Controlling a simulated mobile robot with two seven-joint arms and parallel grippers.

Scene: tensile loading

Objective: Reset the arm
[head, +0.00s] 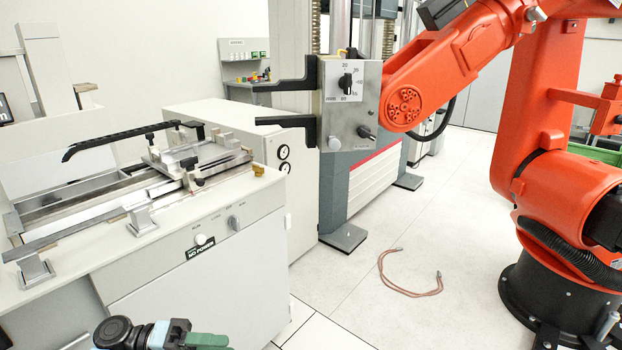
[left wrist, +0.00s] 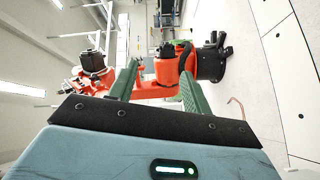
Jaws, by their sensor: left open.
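A large orange industrial arm (head: 440,65) stands at the right of the head view on a black round base (head: 550,300). Its end carries a grey box (head: 350,105) with a dial, a lever and two black jaws, which point left and are apart. In the left wrist view the orange arm (left wrist: 150,90) lies sideways beyond my fingers. My left gripper (left wrist: 158,85) has green fingers spread apart with nothing between them. In the head view only part of my left gripper (head: 205,341) shows at the bottom edge, well apart from the orange arm. My right gripper is not in view.
A white bench machine (head: 195,275) with metal rails and knobs fills the left. A grey testing frame (head: 335,190) stands behind the orange arm's end. A reddish-brown cable (head: 405,291) lies curved on the pale floor. The floor between bench and black base is otherwise clear.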

